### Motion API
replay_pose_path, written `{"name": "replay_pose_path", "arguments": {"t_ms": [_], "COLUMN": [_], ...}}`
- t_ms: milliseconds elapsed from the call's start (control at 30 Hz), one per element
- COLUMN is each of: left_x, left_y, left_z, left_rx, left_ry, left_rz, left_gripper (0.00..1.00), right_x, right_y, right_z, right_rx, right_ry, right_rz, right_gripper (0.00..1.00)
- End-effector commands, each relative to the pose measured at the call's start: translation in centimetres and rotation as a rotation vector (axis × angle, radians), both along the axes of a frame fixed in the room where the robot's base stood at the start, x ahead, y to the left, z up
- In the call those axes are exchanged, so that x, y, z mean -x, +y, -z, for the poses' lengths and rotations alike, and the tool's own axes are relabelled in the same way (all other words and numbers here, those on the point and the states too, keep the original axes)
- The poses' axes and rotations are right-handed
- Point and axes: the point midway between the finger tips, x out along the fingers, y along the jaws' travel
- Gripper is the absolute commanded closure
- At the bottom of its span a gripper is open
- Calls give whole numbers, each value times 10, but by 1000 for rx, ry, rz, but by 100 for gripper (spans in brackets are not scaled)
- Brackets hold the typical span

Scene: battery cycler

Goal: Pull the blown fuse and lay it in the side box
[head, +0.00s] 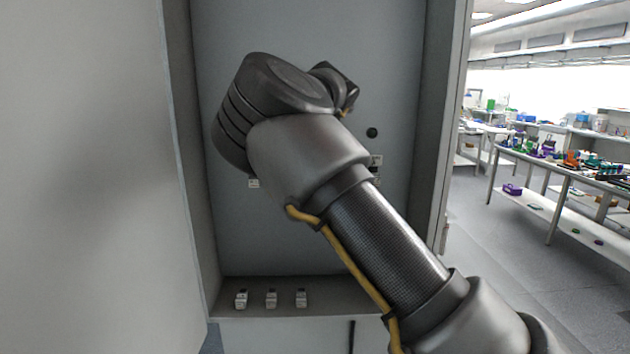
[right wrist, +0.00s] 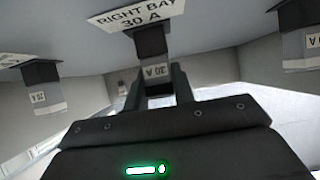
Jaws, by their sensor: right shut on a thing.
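In the right wrist view, my right gripper (right wrist: 157,88) is shut on a grey fuse (right wrist: 152,45) with a pale "30 A" label. The fuse's far end meets a black holder under a plate reading "RIGHT BAY 30 A" (right wrist: 132,14); I cannot tell how deep it sits. No blown mark is readable on it. In the head view, my right arm reaches into the grey cabinet and its wrist hides the gripper and that fuse. My left gripper is not in view. I cannot make out a side box.
Other fuses hang in holders to the left (right wrist: 42,90) and right (right wrist: 300,48) in the right wrist view. The cabinet walls (head: 190,150) are close on both sides.

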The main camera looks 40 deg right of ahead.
Motion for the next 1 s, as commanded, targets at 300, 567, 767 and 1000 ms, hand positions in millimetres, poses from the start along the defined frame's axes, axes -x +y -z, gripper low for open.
{"name": "replay_pose_path", "arguments": {"t_ms": [300, 567, 767, 1000], "left_x": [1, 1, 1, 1], "left_y": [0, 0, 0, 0], "left_z": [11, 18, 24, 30], "left_rx": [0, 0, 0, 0], "left_ry": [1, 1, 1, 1], "left_rz": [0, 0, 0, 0], "left_gripper": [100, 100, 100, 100], "right_x": [11, 19, 26, 34], "right_y": [8, 15, 20, 26], "right_z": [1, 1, 1, 1], "right_rx": [1, 0, 0, 0], "right_ry": [1, 0, 0, 1], "right_rz": [0, 0, 0, -1], "right_gripper": [88, 88, 88, 88]}}
